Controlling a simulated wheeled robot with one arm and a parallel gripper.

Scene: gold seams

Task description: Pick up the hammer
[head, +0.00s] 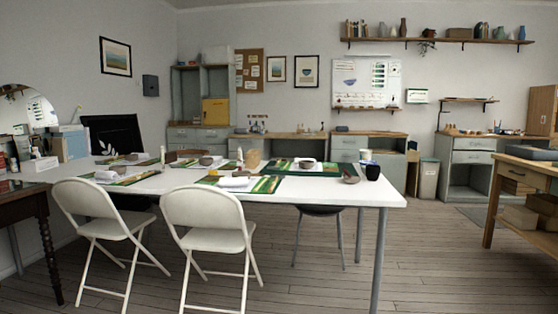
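I cannot make out a hammer anywhere in the head view. The long white table (330,190) stands across the middle with several small objects on green mats, too small to identify fully. Among them are a dark cup (372,172) and a small bowl (350,178) near its right end. Small items also stand on the back counters, too far away to tell apart. My gripper is not in view.
Two white folding chairs (208,222) stand at the table's near side. A dark wooden table (25,187) is at left, a wooden workbench (530,165) at right. Cabinets (468,158) line the back wall. Wooden floor (450,265) is clear at the right front.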

